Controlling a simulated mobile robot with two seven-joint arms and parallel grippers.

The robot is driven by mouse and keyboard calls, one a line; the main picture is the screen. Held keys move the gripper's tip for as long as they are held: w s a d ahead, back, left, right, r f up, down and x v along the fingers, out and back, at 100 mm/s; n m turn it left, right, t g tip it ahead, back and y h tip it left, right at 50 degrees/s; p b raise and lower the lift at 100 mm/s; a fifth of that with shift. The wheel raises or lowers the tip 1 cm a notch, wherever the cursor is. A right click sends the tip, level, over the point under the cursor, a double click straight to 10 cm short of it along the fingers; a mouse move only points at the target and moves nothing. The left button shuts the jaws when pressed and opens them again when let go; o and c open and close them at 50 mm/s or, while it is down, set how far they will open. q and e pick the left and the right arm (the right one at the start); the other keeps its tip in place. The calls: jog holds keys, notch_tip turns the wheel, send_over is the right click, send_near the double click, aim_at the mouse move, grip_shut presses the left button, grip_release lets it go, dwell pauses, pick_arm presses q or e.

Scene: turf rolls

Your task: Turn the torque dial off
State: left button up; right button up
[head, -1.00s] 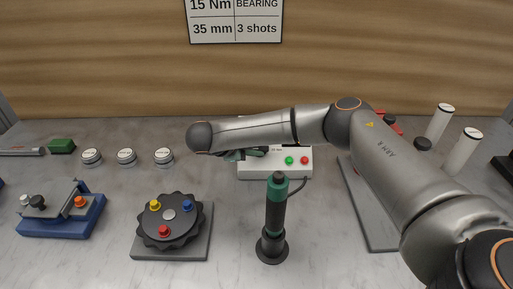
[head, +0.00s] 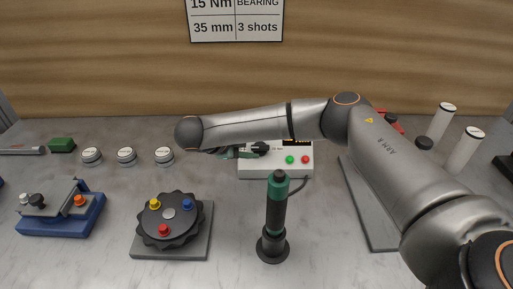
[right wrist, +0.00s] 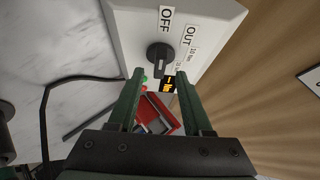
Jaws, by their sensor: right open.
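The torque dial (head: 259,148) is a black knob on the white control box (head: 275,168), partly behind my right forearm in the head view. In the right wrist view the dial (right wrist: 160,58) stands just beyond the fingertips, centred in the gap between them. I see no finger touching it. Labels reading OFF and OUT are beside it, and an orange lit display (right wrist: 169,84) is close by. Which label the knob points to is unclear. My right gripper (right wrist: 159,74) is open and empty. In the head view it is mostly hidden by the arm. My left gripper is not in view.
A green and black driver (head: 277,215) stands upright in front of the box. The box has a green and a red button. A round black fixture (head: 170,220) with coloured knobs is front left. White capped cylinders (head: 467,149) stand at the right.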

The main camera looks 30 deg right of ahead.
jog(key=v, duration=0.9)
jog(key=shift+a, duration=0.3)
jog(key=shift+s+r, duration=0.1)
